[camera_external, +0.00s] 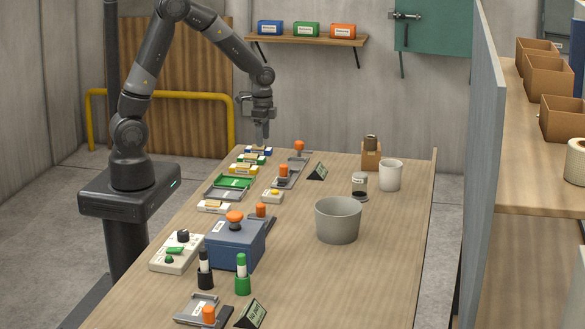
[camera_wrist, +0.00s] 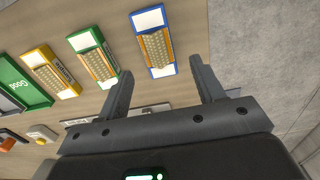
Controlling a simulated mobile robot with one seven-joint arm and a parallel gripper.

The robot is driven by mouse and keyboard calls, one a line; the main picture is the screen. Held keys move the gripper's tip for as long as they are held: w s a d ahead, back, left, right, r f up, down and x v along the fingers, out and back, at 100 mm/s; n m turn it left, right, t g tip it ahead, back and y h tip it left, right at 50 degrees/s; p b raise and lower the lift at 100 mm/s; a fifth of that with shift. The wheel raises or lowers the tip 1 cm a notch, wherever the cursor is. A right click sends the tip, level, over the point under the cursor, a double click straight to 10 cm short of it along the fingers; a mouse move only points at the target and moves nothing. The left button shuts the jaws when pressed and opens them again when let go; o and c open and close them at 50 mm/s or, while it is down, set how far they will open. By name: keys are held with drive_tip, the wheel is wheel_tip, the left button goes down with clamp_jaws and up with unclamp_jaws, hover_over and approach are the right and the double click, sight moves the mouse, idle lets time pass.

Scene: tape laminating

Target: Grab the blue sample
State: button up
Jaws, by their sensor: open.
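The blue sample (camera_wrist: 156,45), a blue-edged strip with white ends and a tan patterned middle, lies flat on the table. In the external view the blue sample (camera_external: 258,151) is at the table's far left corner. My gripper (camera_external: 262,138) hangs just above it, pointing down.
A green sample (camera_wrist: 92,59) and a yellow sample (camera_wrist: 50,72) lie in a row beside the blue one. A green tray (camera_wrist: 18,85) follows. The table's edge and grey floor (camera_wrist: 265,60) are to the right. A lever device with an orange knob (camera_external: 299,147) stands close by.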

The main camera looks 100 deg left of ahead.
sight(259, 149)
drive_tip(key=f, duration=0.3)
drive_tip(key=shift+s+f, duration=0.2)
drive_tip(key=shift+f, duration=0.1)
drive_tip(key=c, duration=1.1)
drive_tip(key=shift+r, duration=0.15)
